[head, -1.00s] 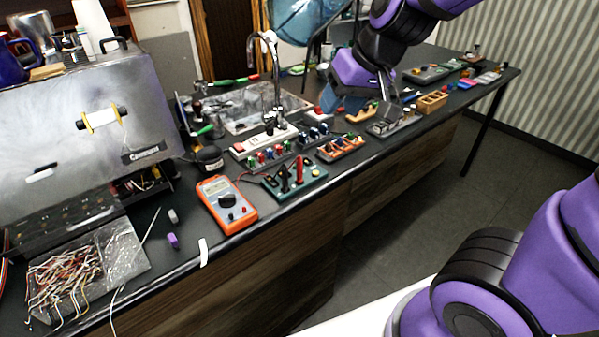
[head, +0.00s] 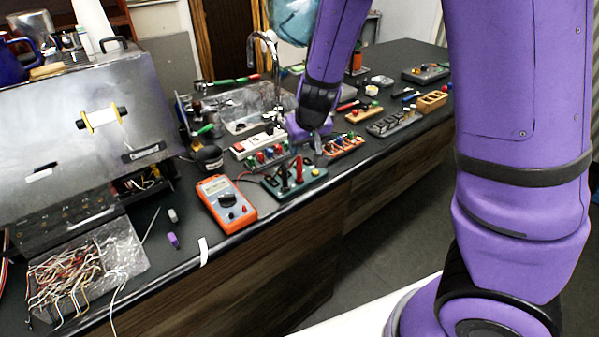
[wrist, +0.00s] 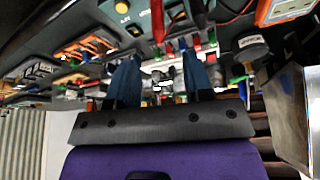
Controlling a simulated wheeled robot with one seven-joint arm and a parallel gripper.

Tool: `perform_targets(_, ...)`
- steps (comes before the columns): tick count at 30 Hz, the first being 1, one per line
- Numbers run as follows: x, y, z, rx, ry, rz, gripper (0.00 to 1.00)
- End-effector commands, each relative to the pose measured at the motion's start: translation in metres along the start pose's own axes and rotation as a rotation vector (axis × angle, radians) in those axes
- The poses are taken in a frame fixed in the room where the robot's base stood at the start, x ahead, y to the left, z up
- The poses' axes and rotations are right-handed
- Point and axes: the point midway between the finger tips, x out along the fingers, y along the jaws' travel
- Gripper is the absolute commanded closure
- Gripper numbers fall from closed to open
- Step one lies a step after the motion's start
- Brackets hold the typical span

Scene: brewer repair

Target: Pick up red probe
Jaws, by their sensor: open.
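The red probe (head: 299,168) stands upright in a dark green holder (head: 308,184) near the bench's front edge. A black probe (head: 284,179) stands to its left in the same holder. My gripper (head: 317,143) is behind and to the right of the red probe, over the back rows of parts, apart from it and empty. In the wrist view, my gripper's two blue fingers (wrist: 160,68) are spread, with racks of coloured parts beyond them.
An orange multimeter (head: 227,204) lies left of the holder; it also shows in the wrist view (wrist: 288,9). A rack with orange parts (head: 343,147) and a rack with coloured plugs (head: 265,157) stand close behind. The metal brewer (head: 85,130) fills the left.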

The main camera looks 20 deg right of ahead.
Motion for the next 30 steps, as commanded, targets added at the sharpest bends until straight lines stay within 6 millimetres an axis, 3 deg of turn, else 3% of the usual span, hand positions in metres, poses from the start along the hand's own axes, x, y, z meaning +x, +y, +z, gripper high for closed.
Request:
perform_targets(18, 0.040, 0.001, 0.001, 0.003, -0.003, 0.000, 0.54)
perform_targets(30, 0.051, 0.001, 0.002, 0.004, -0.003, -0.001, 0.54)
